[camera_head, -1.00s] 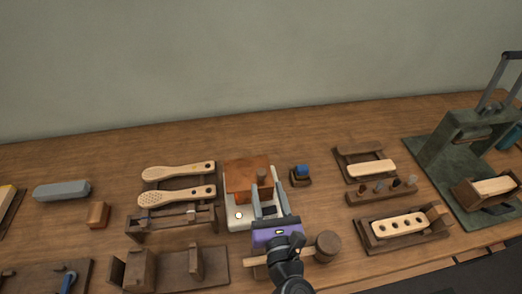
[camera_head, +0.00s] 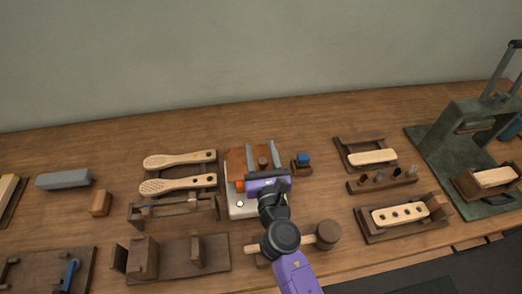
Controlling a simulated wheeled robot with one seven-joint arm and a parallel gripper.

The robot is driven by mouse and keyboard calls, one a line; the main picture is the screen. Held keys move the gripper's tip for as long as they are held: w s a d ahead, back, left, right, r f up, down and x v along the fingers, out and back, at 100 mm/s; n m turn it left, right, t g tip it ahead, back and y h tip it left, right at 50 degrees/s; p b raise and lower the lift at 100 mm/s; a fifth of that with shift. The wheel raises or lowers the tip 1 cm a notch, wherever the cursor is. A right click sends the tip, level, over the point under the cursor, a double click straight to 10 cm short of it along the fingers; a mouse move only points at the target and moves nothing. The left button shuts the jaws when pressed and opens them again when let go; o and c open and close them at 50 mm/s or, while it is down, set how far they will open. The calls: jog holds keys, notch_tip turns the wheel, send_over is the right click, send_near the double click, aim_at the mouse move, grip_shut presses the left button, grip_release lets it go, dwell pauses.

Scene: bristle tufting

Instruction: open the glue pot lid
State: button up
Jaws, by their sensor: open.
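The glue pot is a copper-brown box (camera_head: 235,158) on a white base (camera_head: 236,210), in the middle of the bench. A dark, round wooden knob (camera_head: 263,162) stands up from its lid, which looks shut. My gripper (camera_head: 263,157) is open over the pot, with a grey finger on each side of the knob. I cannot tell whether the fingers touch it. My purple gripper body hides the front of the pot and part of the base. An orange part (camera_head: 240,186) shows at the left end of that body.
A small blue-topped block (camera_head: 303,159) stands close to the right of the pot. Two pale brush handles (camera_head: 180,185) rest on a rack to the left. A wooden mallet (camera_head: 326,235) lies in front, beside my arm. A green press (camera_head: 460,150) stands far right.

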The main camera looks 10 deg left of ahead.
jog(key=shift+c, duration=0.5)
grip_shut()
dwell(0.8)
